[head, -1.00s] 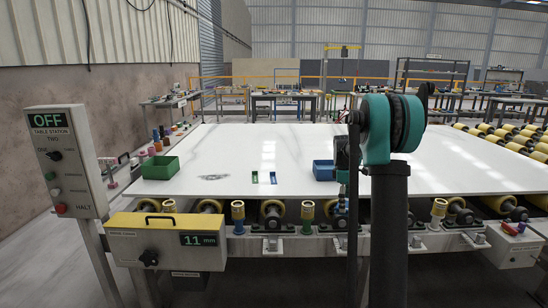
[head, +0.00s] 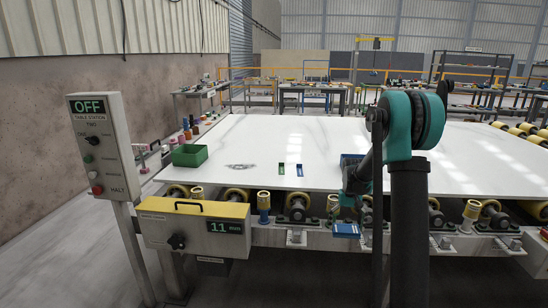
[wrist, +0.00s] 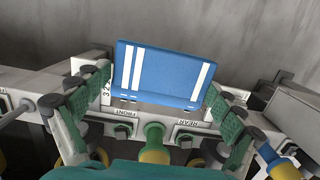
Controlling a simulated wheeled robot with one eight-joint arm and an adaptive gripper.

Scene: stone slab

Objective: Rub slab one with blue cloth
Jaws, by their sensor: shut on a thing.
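The large white slab (head: 385,150) lies flat on the roller table, with a dark grey smudge (head: 240,167) on its left front part. My gripper (head: 347,210) hangs in front of the slab's near edge, below the slab's top. In the wrist view my gripper (wrist: 160,95) has its green-padded fingers on either side of the blue cloth (wrist: 165,72), a flat blue piece with white stripes. The cloth also shows low at the table's front frame in the head view (head: 346,230). My gripper is shut on it.
A control box reading OFF (head: 100,145) and a yellow-topped gauge box (head: 195,228) stand front left.

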